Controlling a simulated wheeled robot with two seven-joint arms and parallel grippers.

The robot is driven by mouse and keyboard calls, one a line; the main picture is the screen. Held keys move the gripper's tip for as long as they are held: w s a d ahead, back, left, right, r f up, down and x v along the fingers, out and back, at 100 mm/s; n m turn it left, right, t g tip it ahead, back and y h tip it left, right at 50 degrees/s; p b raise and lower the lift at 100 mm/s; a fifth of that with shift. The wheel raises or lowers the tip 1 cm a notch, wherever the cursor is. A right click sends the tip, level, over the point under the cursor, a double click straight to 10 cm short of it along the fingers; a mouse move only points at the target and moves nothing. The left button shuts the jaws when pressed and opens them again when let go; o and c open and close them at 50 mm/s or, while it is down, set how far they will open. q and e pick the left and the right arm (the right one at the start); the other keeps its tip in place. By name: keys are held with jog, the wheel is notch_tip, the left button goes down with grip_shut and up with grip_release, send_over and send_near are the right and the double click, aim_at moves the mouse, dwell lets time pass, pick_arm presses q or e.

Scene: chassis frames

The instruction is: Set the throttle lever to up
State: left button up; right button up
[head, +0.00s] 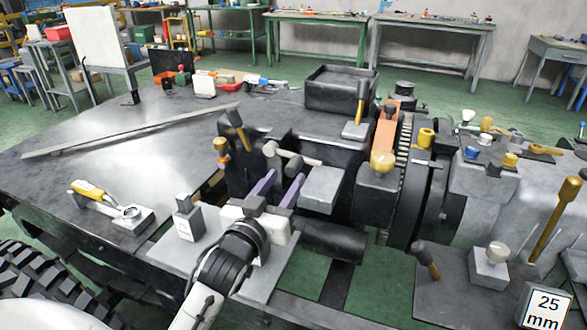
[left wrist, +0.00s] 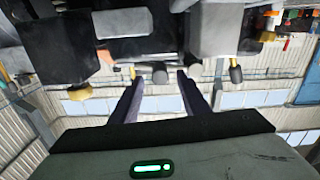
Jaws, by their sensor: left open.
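My left gripper (head: 285,175) has two purple fingers, spread apart and empty, pointing at the front of the dark machine. Just beyond the fingertips is a lever (head: 296,158) with a pale rod and rounded grey ends, which I take for the throttle lever; no label is readable on it. My right gripper is not in view.
A black-and-yellow handle (head: 235,125) stands left of the lever, and a grey block (head: 321,188) sits close right of the fingers. The dark tabletop (head: 130,160) at left has bare room.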

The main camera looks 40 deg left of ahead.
aim_at(290, 173)
pick_arm(q)
jog(key=x, duration=0.5)
grip_shut()
